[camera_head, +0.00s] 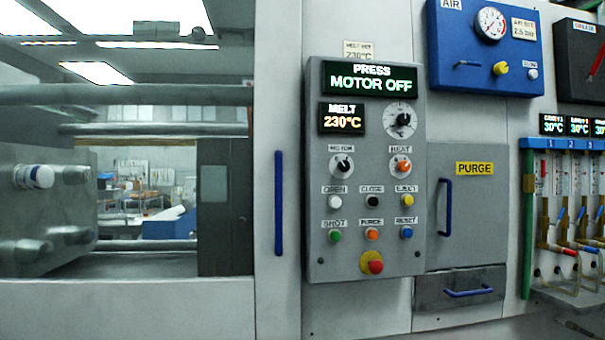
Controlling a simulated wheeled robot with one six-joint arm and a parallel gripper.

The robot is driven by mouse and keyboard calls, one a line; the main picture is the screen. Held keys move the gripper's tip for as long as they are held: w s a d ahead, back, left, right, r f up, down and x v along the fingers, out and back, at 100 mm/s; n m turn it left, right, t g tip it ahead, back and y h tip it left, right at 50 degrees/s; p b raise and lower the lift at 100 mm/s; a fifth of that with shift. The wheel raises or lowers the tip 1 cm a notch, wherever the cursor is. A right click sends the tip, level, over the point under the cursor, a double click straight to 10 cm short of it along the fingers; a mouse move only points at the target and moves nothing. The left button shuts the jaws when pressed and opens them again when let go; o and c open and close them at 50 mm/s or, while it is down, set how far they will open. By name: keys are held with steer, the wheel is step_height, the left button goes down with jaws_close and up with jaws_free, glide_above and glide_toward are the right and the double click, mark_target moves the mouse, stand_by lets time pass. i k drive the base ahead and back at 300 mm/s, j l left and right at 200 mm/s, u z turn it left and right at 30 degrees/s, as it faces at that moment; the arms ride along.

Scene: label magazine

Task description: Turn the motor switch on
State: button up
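The motor switch (342,166) is a black rotary knob on a pale round plate, under a small label that seems to read MOTOR. It sits at the left of the grey control panel (318,262). The display (370,80) at the panel's top reads PRESS MOTOR OFF. The knob's white mark is small, and its exact angle is hard to tell. My gripper is not in view.
An orange HEAT knob (402,166) sits right of the motor switch. Several push buttons and a red emergency button (372,263) lie below. A blue vertical handle (279,203) stands left of the panel. A blue air panel (485,48) hangs upper right.

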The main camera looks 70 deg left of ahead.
mark_target(343, 165)
steer(key=u, duration=2)
